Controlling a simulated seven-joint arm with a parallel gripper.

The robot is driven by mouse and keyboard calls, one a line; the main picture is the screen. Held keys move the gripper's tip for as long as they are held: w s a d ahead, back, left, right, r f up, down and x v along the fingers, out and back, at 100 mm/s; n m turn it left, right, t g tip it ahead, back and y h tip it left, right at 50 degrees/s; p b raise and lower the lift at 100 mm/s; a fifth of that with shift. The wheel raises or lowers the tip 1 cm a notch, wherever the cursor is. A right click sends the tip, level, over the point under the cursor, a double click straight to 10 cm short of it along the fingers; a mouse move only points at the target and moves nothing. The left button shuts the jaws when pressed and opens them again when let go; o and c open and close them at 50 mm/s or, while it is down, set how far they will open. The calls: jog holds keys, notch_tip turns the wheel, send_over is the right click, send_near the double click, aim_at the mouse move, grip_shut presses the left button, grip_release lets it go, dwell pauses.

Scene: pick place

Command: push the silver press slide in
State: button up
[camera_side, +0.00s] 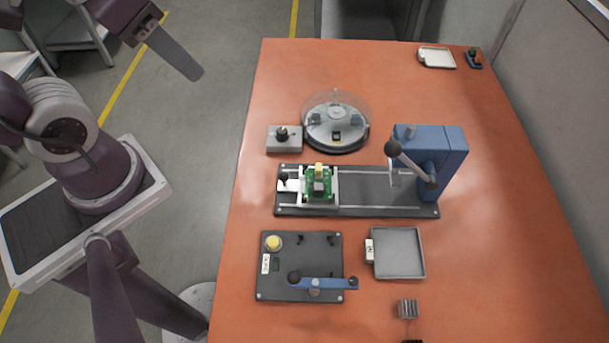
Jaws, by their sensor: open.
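The silver press slide (288,186) sits at the left end of two rails on a dark base plate (375,210). The rails between slide and press are bare. My gripper (190,68) is open and empty at the upper left, off the table and far from the slide; only part of its fingers shows.
A round clear-domed turntable (335,138) and a grey knob box (284,138) stand behind the rails. In front are a dark fixture plate (270,288) with a blue lever and a grey tray (400,262). A ribbed grey block (407,309) lies near the front. The table's left strip is clear.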

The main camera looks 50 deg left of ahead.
jog(key=w+f+m+g, duration=0.2)
jog(key=w+f, duration=0.3)
jog(key=w, duration=0.1)
jog(key=m+g+h, duration=0.2)
jog(key=m+g, duration=0.2)
send_over(283, 172)
jog(key=a, duration=0.1)
notch_tip(283, 172, down, 20)
jog(key=f, duration=0.4)
jog(key=d+f, duration=0.1)
jog(key=f, duration=0.2)
jog(key=shift+r, duration=0.1)
grip_shut()
